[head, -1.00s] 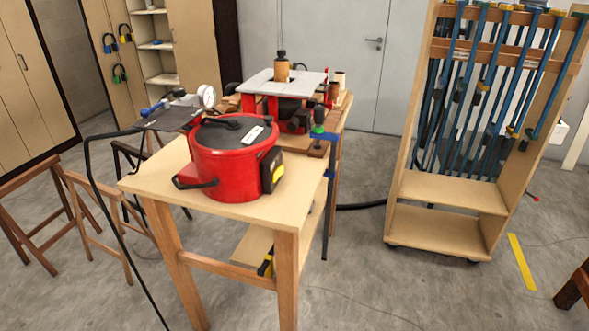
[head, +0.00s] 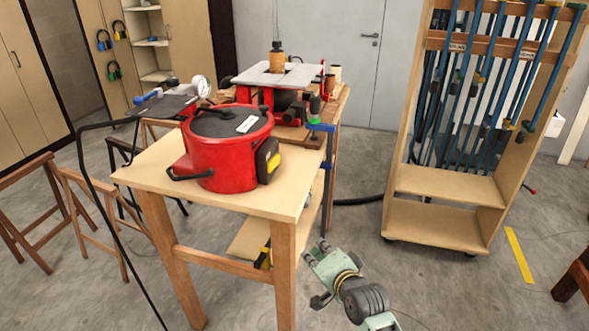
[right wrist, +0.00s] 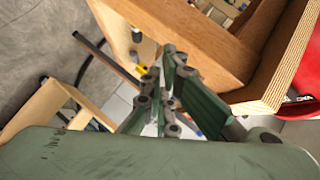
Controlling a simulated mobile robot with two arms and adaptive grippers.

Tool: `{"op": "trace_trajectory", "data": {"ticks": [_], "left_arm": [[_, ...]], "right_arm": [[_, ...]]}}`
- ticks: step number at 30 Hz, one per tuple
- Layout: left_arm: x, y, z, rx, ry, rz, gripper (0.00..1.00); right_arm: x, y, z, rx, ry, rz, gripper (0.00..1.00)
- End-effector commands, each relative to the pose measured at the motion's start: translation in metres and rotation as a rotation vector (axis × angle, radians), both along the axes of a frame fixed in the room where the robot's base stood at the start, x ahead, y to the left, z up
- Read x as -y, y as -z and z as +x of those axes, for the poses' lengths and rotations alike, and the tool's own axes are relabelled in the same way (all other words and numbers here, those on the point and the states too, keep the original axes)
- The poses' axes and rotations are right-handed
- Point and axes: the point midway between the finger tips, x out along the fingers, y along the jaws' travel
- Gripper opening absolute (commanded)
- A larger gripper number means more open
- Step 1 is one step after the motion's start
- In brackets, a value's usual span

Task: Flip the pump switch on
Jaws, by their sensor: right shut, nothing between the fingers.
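I cannot make out the pump switch in either view. A dark flat-topped unit (head: 166,111) with a round white gauge (head: 203,86) and a blue part stands behind the table's left side; I cannot tell whether it is the pump. A red pot-like machine (head: 222,150) with a black lid and a black and yellow box on its side stands on the wooden table (head: 150,172). My right gripper (head: 310,256) is shut and empty, low beside the table's right side. Its green fingers (right wrist: 160,82) show close to the wood in the right wrist view. My left gripper is not in view.
A router table (head: 278,75) stands behind the red machine. A blue clamp (head: 321,127) sits at the table's right edge. A clamp rack (head: 440,216) stands at the right, with free floor before it. A black hose (head: 90,175) hangs at the left.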

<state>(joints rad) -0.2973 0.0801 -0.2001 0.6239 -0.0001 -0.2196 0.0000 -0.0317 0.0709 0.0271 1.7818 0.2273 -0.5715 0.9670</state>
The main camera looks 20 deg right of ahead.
Motion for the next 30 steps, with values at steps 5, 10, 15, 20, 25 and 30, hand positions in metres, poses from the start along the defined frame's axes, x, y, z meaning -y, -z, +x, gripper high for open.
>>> {"op": "trace_trajectory", "data": {"ticks": [5,10,15,20,25,30], "left_arm": [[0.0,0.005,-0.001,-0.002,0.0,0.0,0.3],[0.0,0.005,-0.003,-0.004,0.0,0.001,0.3],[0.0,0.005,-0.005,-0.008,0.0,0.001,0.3],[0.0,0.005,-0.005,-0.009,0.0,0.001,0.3],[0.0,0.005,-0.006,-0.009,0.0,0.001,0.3],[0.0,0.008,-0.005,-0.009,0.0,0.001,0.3]], "right_arm": [[0.005,-0.095,0.01,0.148,0.044,0.151,0.0],[0.013,-0.139,0.024,0.247,0.083,0.289,0.0],[0.024,-0.165,0.041,0.331,0.119,0.419,0.0],[0.027,-0.172,0.045,0.354,0.128,0.458,0.0],[0.027,-0.172,0.045,0.354,0.127,0.458,0.0],[0.026,-0.171,0.048,0.354,0.127,0.457,0.0]]}}
